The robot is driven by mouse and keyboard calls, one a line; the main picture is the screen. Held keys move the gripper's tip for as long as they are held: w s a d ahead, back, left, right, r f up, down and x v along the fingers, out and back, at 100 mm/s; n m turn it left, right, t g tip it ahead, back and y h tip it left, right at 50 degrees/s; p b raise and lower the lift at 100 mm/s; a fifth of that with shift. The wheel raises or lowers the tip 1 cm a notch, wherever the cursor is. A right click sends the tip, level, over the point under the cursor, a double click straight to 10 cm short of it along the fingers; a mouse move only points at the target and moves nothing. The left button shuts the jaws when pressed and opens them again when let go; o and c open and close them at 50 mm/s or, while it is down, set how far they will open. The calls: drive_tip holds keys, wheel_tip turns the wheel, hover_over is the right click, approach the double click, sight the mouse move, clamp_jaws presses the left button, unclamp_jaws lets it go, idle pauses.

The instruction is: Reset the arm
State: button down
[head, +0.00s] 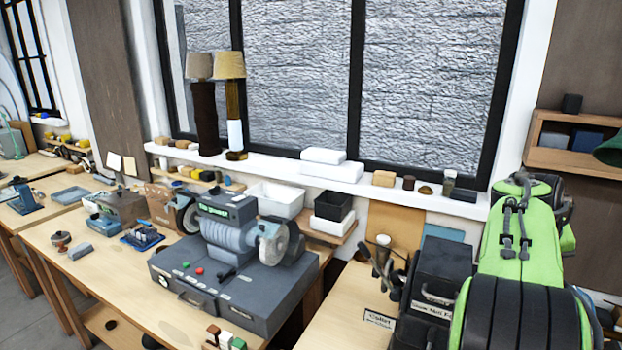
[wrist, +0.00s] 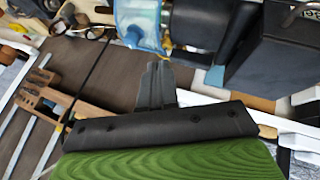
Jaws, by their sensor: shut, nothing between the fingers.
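My gripper (wrist: 155,70) shows in the wrist view, with a green body, a black bar and grey fingers pressed together. It is shut and empty. Nothing touches its fingertips that I can see. In the head view my green and black arm fills the right side, folded close to the camera. The gripper's fingers cannot be made out there.
A grey grinding machine (head: 235,225) stands on the wooden bench (head: 100,255). Two lamps, one dark (head: 205,110) and one with a tan shade (head: 230,66), stand on the white windowsill (head: 275,172). A wall shelf (head: 545,158) is at the right, near my arm.

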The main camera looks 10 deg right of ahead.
drive_tip(key=s+a+f+n+t+y+b, duration=0.1)
drive_tip(key=s+a+f+y, duration=0.1)
drive_tip(key=a, duration=0.8)
drive_tip(key=s+a+f+n+t+y+b, duration=0.1)
drive_tip(key=s+a+f+n+t+y, duration=0.15)
drive_tip(key=a, duration=0.65)
drive_tip(key=s+a+f+n+y+b, duration=0.1)
drive_tip(key=s+a+f+y, duration=0.15)
drive_tip(key=a, duration=0.75)
drive_tip(key=s+a+f+n, duration=0.1)
drive_tip(key=s+a+f, duration=0.4)
drive_tip(key=s+a, duration=0.2)
drive_tip(key=shift+s+a+f+n, duration=0.2)
drive_tip(key=shift+s+a+n, duration=0.2)
drive_tip(key=shift+a, duration=0.1)
